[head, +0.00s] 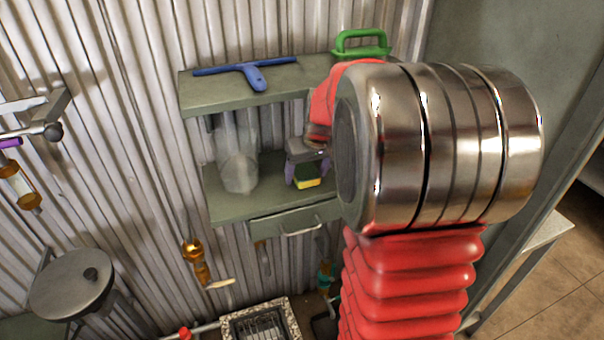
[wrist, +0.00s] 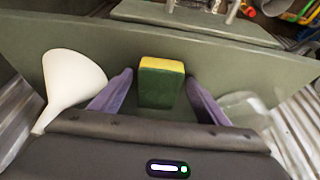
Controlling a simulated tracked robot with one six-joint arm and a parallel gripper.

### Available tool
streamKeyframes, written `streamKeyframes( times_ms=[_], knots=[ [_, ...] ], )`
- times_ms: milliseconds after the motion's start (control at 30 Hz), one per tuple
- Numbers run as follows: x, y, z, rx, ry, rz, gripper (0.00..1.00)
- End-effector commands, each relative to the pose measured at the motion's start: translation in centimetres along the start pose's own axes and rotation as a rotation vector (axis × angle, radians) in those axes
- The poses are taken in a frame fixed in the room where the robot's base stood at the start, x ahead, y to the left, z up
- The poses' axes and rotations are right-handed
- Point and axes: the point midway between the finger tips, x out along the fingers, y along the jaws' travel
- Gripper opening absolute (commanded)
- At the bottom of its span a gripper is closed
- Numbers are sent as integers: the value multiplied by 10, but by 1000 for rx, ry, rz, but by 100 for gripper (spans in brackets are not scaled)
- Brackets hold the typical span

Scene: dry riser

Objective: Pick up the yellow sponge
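The yellow sponge (head: 307,183) is a small block with a yellow layer and a dark green layer. It sits on the lower shelf of the green-grey wall unit; it also shows in the wrist view (wrist: 160,82). My gripper (head: 307,172) is at this shelf with its two purple fingers apart, one on each side of the sponge. In the wrist view my gripper (wrist: 160,77) shows a gap between each finger and the sponge, so it is open and not holding it.
A clear, see-through object (head: 239,168) stands left of the sponge on the lower shelf (head: 240,207). A white funnel (wrist: 72,76) lies beside the other finger. A blue squeegee (head: 250,73) and a green-handled item (head: 361,45) are on the upper shelf. A drawer (head: 295,222) hangs below.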

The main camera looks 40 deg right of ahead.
Motion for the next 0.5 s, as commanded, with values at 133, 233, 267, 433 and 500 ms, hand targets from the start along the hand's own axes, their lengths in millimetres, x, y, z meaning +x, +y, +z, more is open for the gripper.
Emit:
streamKeyframes(
  times_ms=[133, 233, 267, 433, 500],
  knots=[
    [0, 0, 0, 0, 0, 0, 58],
    [0, 0, 0, 0, 0, 0, 51],
    [0, 0, 0, 0, 0, 0, 49],
    [0, 0, 0, 0, 0, 0, 37],
    [0, 0, 0, 0, 0, 0, 32]
  ],
)
